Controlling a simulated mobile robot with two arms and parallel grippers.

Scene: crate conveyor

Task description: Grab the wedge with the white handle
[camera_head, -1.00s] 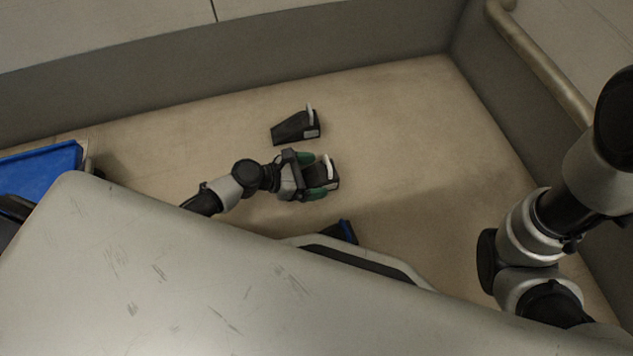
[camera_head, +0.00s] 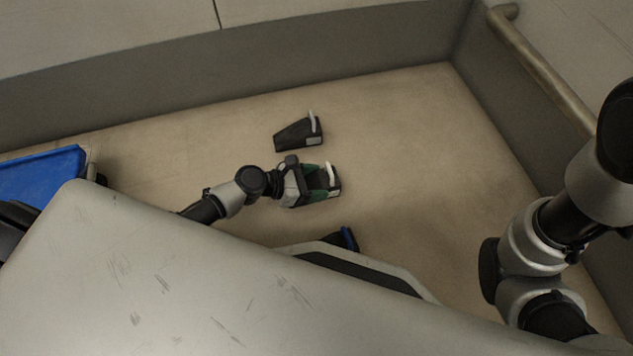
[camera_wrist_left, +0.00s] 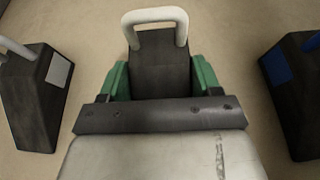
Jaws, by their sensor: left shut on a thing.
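A dark wedge with a white handle (camera_head: 331,175) stands on the beige floor in the head view. My left gripper (camera_head: 322,182) is shut on this wedge, with its green fingers against the two sides. The wrist view shows the held wedge (camera_wrist_left: 161,70) between the fingers, its white loop handle (camera_wrist_left: 155,17) at the far end. A second dark wedge with a white handle (camera_head: 298,134) stands just beyond; it is at the left in the wrist view (camera_wrist_left: 38,100). My right gripper is not visible; only part of that arm shows at the right.
A wedge with a blue handle (camera_head: 343,238) stands nearer me, partly hidden behind my base; it is at the right in the wrist view (camera_wrist_left: 295,90). A blue container (camera_head: 40,172) is at the left. Grey walls (camera_head: 240,75) bound the floor, which is clear to the right.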

